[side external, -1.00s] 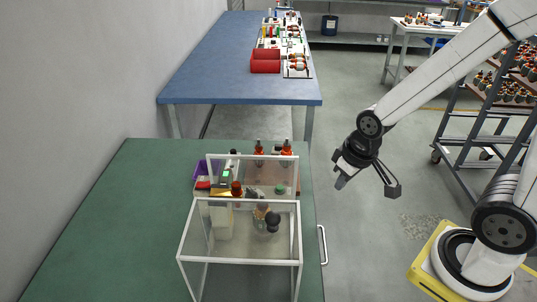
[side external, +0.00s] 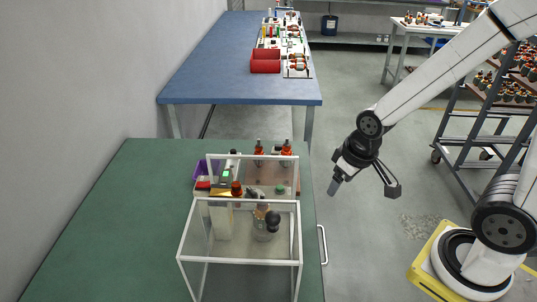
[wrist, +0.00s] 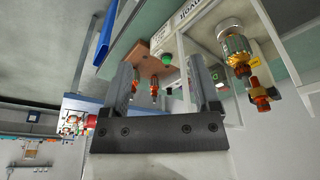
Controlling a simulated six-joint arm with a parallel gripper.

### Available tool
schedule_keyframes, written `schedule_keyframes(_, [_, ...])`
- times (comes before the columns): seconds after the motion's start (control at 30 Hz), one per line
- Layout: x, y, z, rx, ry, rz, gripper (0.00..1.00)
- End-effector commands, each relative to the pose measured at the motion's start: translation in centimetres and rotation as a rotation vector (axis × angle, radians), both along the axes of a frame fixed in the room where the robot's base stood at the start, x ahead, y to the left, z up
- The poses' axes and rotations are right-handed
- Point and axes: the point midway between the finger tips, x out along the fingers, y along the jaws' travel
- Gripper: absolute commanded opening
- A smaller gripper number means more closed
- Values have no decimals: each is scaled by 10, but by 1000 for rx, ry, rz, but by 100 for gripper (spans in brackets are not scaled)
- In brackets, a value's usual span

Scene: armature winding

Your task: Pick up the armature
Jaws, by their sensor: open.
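Two armatures with orange windings, a left one (side external: 258,152) and a right one (side external: 286,149), stand upright at the back of the green table's work area. Another orange-topped part (side external: 237,189) stands inside or behind the clear box. In the wrist view, two small orange parts (wrist: 154,88) show between my fingers, and a larger armature with green and copper bands (wrist: 237,49) stands to the right. I cannot tell which one is the task's armature. My gripper (side external: 334,187) hangs right of the table, apart from all of them. In the wrist view its fingers (wrist: 166,78) are apart and empty.
A white-framed clear box (side external: 240,202) stands on the green table (side external: 100,220). A purple bin (side external: 203,170) is behind it. A blue bench (side external: 215,70) with a red bin (side external: 265,62) stands further back. The left of the green table is clear.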

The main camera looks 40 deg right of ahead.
Motion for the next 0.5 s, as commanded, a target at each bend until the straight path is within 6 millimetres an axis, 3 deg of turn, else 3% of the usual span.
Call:
schedule_keyframes(0.27, [1, 0, 8, 0, -5, 0, 79])
schedule_keyframes(0.5, [1, 0, 36, 0, -5, 0, 79])
